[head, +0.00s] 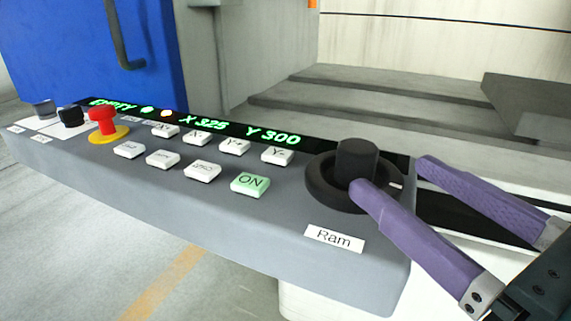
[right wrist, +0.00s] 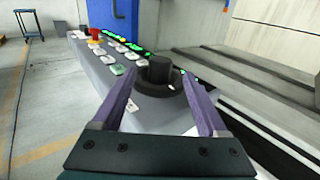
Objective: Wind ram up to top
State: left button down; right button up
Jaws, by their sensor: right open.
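The ram control is a black round dial with a raised knob (head: 356,160) at the right end of the grey control panel (head: 230,225). A white label reading "Ram" (head: 334,239) is in front of it. My right gripper (head: 388,178) is open, with its purple fingers reaching in from the right towards the dial. In the right wrist view the knob (right wrist: 159,70) stands between and beyond the two open fingertips (right wrist: 160,80). I cannot tell whether a finger touches the dial. The ram itself cannot be made out. My left gripper is not in view.
The panel carries a green-lit ON button (head: 250,184), several white buttons, a red mushroom button (head: 103,119) and a green display (head: 200,122) reading "EMPTY", "X 325", "Y 300". A blue cabinet (head: 75,50) stands behind the panel's left part. Grey steps (head: 400,97) lie behind.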

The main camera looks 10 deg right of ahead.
jog(key=shift+w+f, duration=0.3)
jog(key=shift+w, duration=0.05)
jog(key=b+x, duration=0.1)
jog(key=x, duration=0.8)
jog(key=shift+w+a+r, duration=0.15)
jog(key=shift+c, duration=0.2)
grip_shut()
